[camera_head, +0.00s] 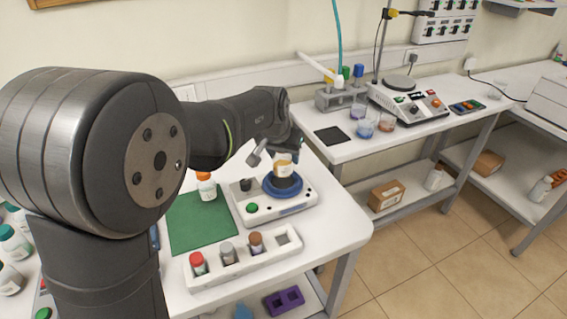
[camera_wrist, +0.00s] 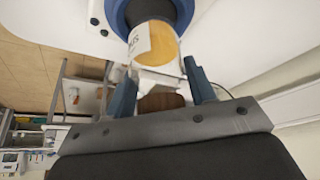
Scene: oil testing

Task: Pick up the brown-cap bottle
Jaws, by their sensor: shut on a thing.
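The brown-cap bottle (camera_head: 256,244) stands upright in the white rack (camera_head: 205,279), to the right of a grey-cap bottle (camera_head: 228,254) and a red-cap bottle (camera_head: 197,264). My gripper (camera_wrist: 160,69) is shut on a different bottle, with amber contents and a white label (camera_wrist: 160,42). The amber bottle is also in the head view (camera_head: 283,168), at the blue round top (camera_head: 270,189) of the white device. One finger is on each side of its pale upper end. Whether its base touches the blue top is unclear. My arm hides part of the gripper in the head view.
The rack's right-hand slot (camera_head: 281,240) is empty. A green mat (camera_head: 200,222) with an orange-cap bottle (camera_head: 206,187) lies left of the device (camera_head: 293,205). The second bench holds a hotplate-like device (camera_head: 408,106), beakers and a black pad (camera_head: 332,135).

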